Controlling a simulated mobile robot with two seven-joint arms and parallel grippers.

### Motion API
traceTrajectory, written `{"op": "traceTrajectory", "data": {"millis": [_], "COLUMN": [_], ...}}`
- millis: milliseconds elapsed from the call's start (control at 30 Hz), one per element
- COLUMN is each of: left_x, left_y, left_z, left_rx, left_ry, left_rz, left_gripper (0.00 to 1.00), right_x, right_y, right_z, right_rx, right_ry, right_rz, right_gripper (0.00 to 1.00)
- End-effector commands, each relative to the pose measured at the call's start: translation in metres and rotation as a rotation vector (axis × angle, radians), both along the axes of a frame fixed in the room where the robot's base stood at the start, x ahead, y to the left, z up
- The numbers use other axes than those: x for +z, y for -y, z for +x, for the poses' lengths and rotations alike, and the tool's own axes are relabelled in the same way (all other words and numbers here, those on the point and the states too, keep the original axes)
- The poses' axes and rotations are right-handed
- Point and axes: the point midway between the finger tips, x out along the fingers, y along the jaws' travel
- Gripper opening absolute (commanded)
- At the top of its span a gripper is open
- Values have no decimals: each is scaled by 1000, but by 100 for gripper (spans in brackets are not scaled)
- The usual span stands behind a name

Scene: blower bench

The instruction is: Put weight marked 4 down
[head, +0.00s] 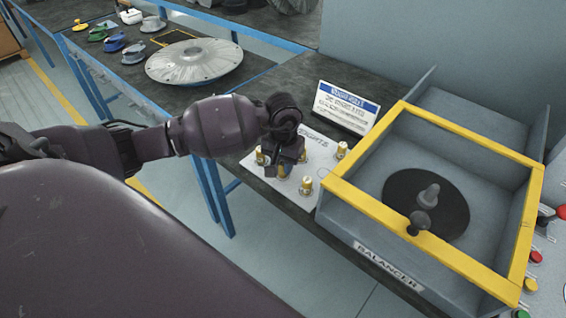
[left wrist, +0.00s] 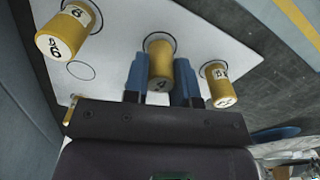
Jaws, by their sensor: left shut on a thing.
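The weight marked 4 (left wrist: 160,72) is a small brass cylinder between the two blue fingers of my left gripper (left wrist: 162,82). The gripper is shut on it. The weight's far end meets a printed circle on the white weights mat (left wrist: 112,50) and looks to be at or very near the mat. In the head view my left gripper (head: 283,168) points down over the mat (head: 322,160) and largely hides the held weight. My right gripper is not in view.
Other brass weights stand close by: one marked 6 or 9 (left wrist: 65,32) and a smaller one (left wrist: 220,86). An empty circle (left wrist: 82,71) shows beside them. A sign (head: 345,108) stands behind the mat. The yellow-rimmed balancer box (head: 435,252) is to the right.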

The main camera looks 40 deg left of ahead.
Motion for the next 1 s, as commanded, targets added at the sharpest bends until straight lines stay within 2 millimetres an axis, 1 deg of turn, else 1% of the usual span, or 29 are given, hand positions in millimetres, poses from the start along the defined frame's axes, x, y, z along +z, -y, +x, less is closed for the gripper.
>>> {"op": "traceTrajectory", "data": {"millis": [167, 200, 333, 600, 733, 867, 1000], "left_x": [-5, -4, -3, -3, 3, 20, 47], "left_y": [0, 0, 0, 0, 0, 0, -1], "left_z": [0, 0, 0, 0, 0, 1, 1], "left_rx": [0, 0, 0, 0, 1, -1, -2], "left_ry": [-1, 0, 1, 0, 1, 5, 5], "left_rz": [1, 0, 0, 0, -2, 1, 3], "left_gripper": [4, 30, 50, 51, 51, 51, 51], "right_x": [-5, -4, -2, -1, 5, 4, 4], "right_y": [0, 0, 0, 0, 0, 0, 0], "right_z": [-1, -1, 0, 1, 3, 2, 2], "right_rx": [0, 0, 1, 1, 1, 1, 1], "right_ry": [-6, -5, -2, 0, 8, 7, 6], "right_rz": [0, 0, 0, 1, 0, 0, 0], "right_gripper": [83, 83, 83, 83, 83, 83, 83]}}
